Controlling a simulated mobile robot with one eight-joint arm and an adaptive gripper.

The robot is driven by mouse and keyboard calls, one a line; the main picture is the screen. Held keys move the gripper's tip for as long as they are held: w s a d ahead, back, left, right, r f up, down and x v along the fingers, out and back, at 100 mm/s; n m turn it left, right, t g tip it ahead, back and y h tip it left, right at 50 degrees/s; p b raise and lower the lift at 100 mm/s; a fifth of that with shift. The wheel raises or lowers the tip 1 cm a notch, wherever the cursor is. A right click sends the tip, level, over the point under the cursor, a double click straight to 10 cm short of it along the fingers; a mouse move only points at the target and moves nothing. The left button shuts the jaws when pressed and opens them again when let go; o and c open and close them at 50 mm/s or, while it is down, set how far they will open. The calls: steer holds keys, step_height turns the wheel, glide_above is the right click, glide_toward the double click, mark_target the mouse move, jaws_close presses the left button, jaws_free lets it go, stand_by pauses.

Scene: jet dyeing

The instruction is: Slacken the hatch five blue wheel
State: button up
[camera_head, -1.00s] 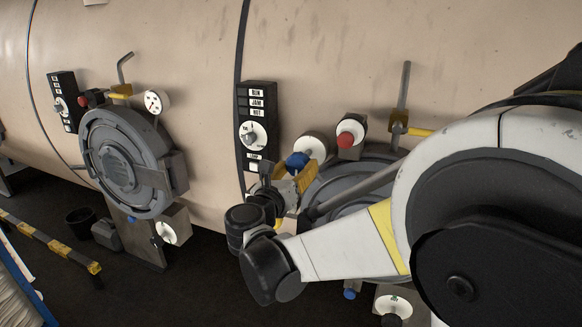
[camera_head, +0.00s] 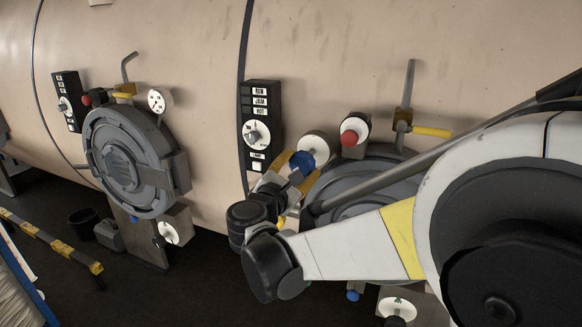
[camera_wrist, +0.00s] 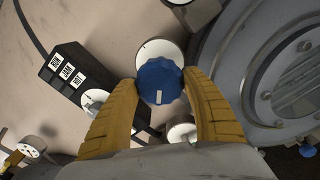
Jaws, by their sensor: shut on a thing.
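The blue wheel (camera_wrist: 160,82) has a lobed rim and a short white mark on its face, and it sits in front of a round white dial plate (camera_wrist: 153,50). My gripper (camera_wrist: 162,88) has its two yellow fingers closed on either side of the wheel. In the head view the wheel (camera_head: 302,161) shows at the upper left of the near hatch (camera_head: 372,170), with my gripper (camera_head: 296,172) at it. My arm hides much of that hatch.
A black panel (camera_head: 262,105) with a white dial stands left of the wheel. A red knob (camera_head: 351,136) and a yellow-handled lever (camera_head: 430,131) lie to the right. Another hatch (camera_head: 130,165) is at the left, with a striped barrier (camera_head: 50,243) below.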

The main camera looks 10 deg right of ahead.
steer(key=m, duration=0.7)
steer(key=m+b, duration=0.1)
steer(key=m, duration=0.5)
steer(key=shift+r+m, duration=0.1)
steer(key=shift+m, duration=0.3)
steer(key=m, duration=1.3)
steer(key=o, duration=1.2)
